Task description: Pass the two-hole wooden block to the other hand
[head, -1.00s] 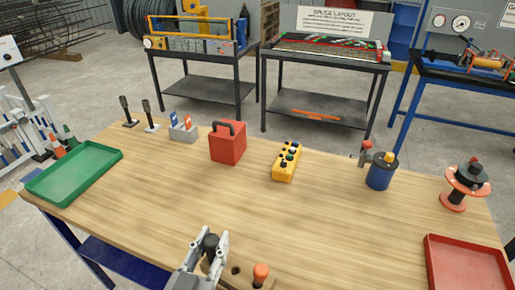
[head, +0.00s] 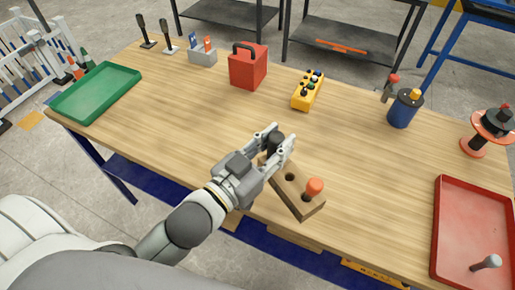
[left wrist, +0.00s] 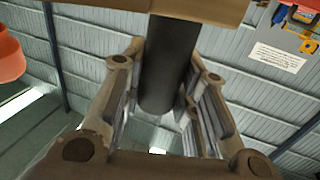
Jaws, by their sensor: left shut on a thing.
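The wooden block (head: 298,196) is a long brown bar near the front edge of the table. It has a dark hole in its top, an upright orange peg (head: 314,187) at its right end and a black peg (head: 274,145) at its left end. My left gripper (head: 280,144) is shut on the black peg. In the left wrist view the black peg (left wrist: 166,65) stands between the fingers, with a strip of the block (left wrist: 190,8) above and the orange peg (left wrist: 9,55) at left. I cannot tell whether the block touches the table. My right gripper is not in view.
The wooden table (head: 190,130) is clear in the middle. A green tray (head: 97,93) is at left and a red tray (head: 470,235) at right. A red box (head: 248,67), a yellow control box (head: 307,91) and a blue canister (head: 405,108) stand at the back.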

